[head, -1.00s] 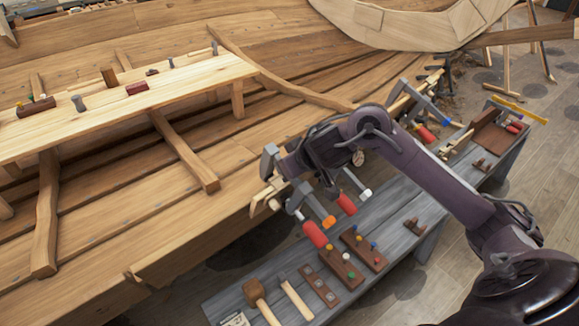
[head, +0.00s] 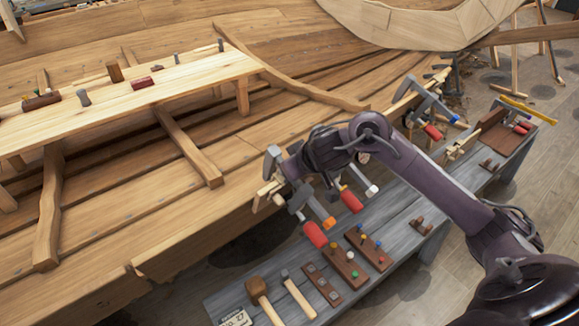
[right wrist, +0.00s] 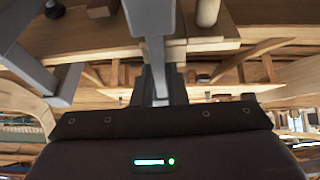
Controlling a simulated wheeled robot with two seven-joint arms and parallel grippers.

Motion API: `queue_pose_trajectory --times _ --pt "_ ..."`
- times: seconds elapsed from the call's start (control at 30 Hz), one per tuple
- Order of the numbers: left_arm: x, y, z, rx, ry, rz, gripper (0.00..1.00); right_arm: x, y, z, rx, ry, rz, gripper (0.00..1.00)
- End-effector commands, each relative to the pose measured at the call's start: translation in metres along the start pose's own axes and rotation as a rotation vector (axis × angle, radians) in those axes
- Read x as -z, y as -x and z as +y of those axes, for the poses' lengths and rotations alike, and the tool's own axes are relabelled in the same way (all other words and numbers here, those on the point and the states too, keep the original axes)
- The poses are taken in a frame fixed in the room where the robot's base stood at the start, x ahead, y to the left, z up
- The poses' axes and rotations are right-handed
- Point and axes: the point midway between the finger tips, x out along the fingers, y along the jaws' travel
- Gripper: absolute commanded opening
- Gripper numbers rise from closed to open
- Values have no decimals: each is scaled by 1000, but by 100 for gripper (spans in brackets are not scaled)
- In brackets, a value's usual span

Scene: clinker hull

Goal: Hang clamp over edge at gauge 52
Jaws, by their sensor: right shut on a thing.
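My right gripper (head: 285,184) is at the near edge of the wooden hull, in the middle of the head view. It is shut on a grey clamp (head: 301,198) whose bar and jaw show close up in the right wrist view (right wrist: 152,45). Another clamp with a red handle (head: 351,201) is just right of it, and one with a blue-grey bar (head: 428,103) is further along the edge. The gripper's fingers are partly hidden by my wrist, so I cannot tell whether the held clamp touches the edge. I can read no gauge number 52. My left gripper is out of view.
A grey bench (head: 395,215) runs below the hull edge. It holds a mallet (head: 258,292), a hammer (head: 297,294), peg boards (head: 344,268) and a small numbered card (head: 236,318). A pale plank (head: 190,78) with small items crosses the hull at left.

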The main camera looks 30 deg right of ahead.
Motion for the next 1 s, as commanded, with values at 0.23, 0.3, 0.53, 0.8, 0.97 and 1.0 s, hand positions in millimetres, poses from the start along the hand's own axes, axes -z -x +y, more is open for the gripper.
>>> queue_pose_trajectory --times 0.23,0.3,0.53,0.8,0.97,1.0 --pt "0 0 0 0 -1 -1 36 2 -1 0 0 -2 5 0" --pt "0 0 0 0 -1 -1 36 1 -2 0 0 -2 5 0" --pt "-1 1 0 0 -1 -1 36 0 -3 0 -1 -2 5 0" --pt "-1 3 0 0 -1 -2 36 -3 -2 0 0 -1 3 0" --pt "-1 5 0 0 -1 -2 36 -5 -1 0 0 0 2 0" --pt "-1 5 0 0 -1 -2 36 -6 -1 0 0 0 2 14"
